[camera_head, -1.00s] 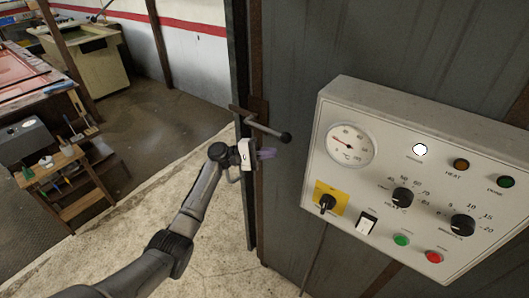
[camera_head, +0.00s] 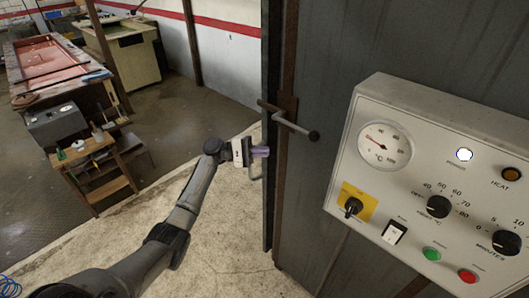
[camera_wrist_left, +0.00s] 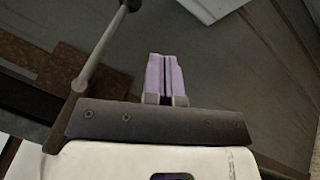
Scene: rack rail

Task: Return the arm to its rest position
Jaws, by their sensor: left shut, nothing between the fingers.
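My left arm reaches up from the lower left in the head view. Its left gripper (camera_head: 262,152) is shut and empty, with the purple fingers together. The fingers also show closed in the left wrist view (camera_wrist_left: 165,75). The gripper is left of and below the door handle (camera_head: 290,124), a dark bar with a round knob, and looks apart from it. The handle also shows in the wrist view (camera_wrist_left: 98,50), left of the fingers. My right gripper is not in view.
A grey cabinet (camera_head: 335,65) stands at the right with a control panel (camera_head: 415,130) of dials and buttons. A small wooden bench (camera_head: 95,160) and a red-topped table (camera_head: 60,62) stand at the far left. The pale floor around the arm is clear.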

